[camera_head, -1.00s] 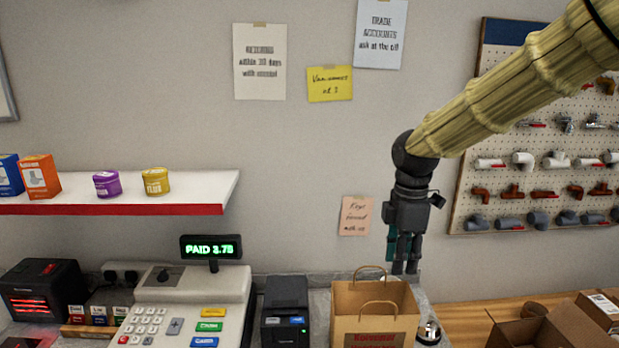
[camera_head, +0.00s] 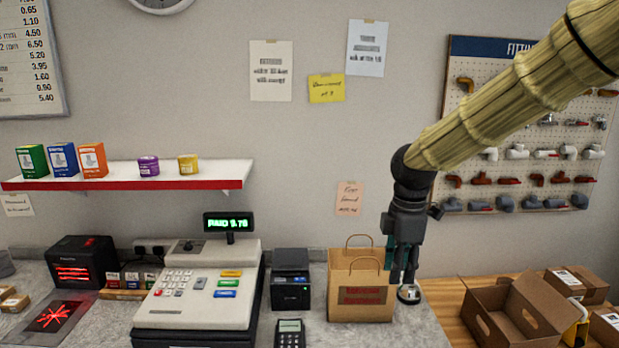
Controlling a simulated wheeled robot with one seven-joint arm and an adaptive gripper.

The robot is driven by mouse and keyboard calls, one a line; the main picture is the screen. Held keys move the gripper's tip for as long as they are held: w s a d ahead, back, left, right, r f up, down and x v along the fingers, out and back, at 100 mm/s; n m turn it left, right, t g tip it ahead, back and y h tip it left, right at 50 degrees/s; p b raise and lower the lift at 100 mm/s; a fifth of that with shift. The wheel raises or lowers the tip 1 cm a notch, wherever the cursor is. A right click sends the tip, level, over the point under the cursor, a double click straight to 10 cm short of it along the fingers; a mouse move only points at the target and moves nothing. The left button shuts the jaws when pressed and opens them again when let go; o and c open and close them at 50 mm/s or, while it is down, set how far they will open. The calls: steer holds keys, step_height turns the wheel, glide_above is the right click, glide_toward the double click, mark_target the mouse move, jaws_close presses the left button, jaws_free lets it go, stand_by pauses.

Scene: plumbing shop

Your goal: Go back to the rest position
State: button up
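My gripper (camera_head: 403,276) hangs pointing down at the right end of the counter, just right of the brown paper bag (camera_head: 361,291). From this view the fingers overlap the bag's right edge. I cannot tell whether they touch it. The fingers look close together, with a narrow gap, and I see nothing clearly held between them. A small round metal-and-dark item (camera_head: 409,294) shows on the counter just below the fingertips. My arm, in a straw-coloured sleeve, comes in from the upper right.
The cash register (camera_head: 200,298), its display reading PAID, a black printer (camera_head: 290,280) and a card terminal (camera_head: 290,333) stand left of the bag. Open cardboard boxes (camera_head: 513,316) lie at right. A shelf (camera_head: 215,175) and a fittings pegboard (camera_head: 520,150) are on the wall.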

steer(key=s+a+f+m+y+b, duration=0.1)
steer(key=s+f+m+b, duration=0.2)
steer(key=f, duration=1.3)
steer(key=s+a+f+m+y+b, duration=0.1)
steer(key=s+f+m+b, duration=0.15)
steer(key=f, duration=1.45)
steer(key=s+d+f+m+b, duration=0.15)
steer(key=s+f+m, duration=0.25)
steer(key=s+f, duration=0.45)
steer(key=s+f+m+b, duration=0.3)
steer(key=s+f, duration=0.2)
steer(key=f, duration=0.7)
steer(key=s+d+f+m+h+b, duration=0.1)
steer(key=s+d+f+m+b, duration=0.1)
steer(key=s+f, duration=0.4)
steer(key=s+d+f+m+h+b, duration=0.1)
steer(key=s+f+m, duration=0.3)
steer(key=s, duration=0.6)
steer(key=shift+d+f+b, duration=0.6)
steer(key=shift+f+b, duration=0.15)
steer(key=shift+f, duration=0.2)
